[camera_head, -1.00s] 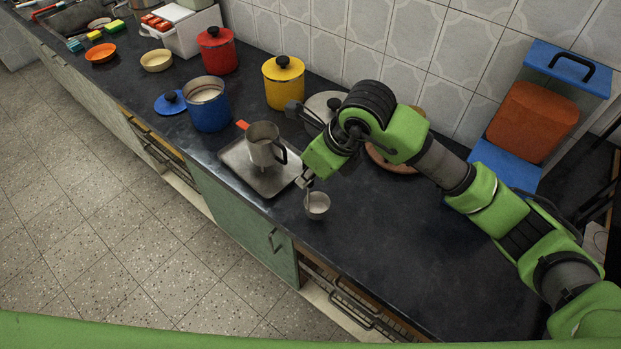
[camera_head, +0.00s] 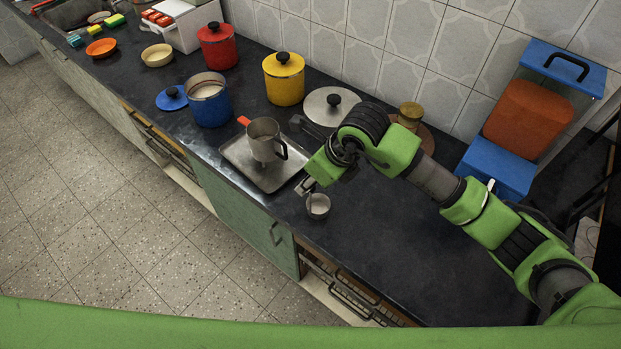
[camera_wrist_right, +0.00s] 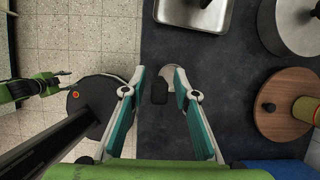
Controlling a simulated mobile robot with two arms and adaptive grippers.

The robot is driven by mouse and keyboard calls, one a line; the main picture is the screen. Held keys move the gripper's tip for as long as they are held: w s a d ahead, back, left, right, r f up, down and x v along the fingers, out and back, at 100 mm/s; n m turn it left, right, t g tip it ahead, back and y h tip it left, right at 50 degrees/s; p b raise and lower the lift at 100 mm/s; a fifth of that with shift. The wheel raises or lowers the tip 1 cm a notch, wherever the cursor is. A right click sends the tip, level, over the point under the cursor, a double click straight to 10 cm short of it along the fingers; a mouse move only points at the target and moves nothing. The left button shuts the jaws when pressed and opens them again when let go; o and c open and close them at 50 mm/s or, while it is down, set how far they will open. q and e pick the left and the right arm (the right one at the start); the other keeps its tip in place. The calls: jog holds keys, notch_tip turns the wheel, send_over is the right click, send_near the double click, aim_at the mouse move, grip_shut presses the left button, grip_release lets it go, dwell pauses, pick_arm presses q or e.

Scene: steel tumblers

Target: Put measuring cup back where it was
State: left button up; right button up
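The small steel measuring cup (camera_head: 318,205) stands on the dark counter, to the right of the metal tray. My right gripper (camera_head: 306,187) is low beside it, on its handle side. In the right wrist view, the cup's pale round body (camera_wrist_right: 173,79) and dark handle (camera_wrist_right: 158,91) lie between the fingertips of my right gripper (camera_wrist_right: 158,71). The fingers are apart, with gaps visible beside the handle. Part of the cup is behind the right finger. My left arm shows at the left edge of the wrist view, too small to read its fingers.
A metal tray (camera_head: 237,157) holds a steel jug (camera_head: 264,140). A steel-lidded pot (camera_head: 331,105), a yellow canister (camera_head: 284,80) and a blue pot (camera_head: 209,103) stand behind. A wooden board (camera_head: 427,139) lies near the wall. The counter right of the cup is clear.

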jog(key=shift+r, duration=0.15)
jog(key=shift+d+r, duration=0.15)
jog(key=shift+r, duration=0.15)
jog(key=b+v, duration=0.3)
jog(key=v, duration=0.8)
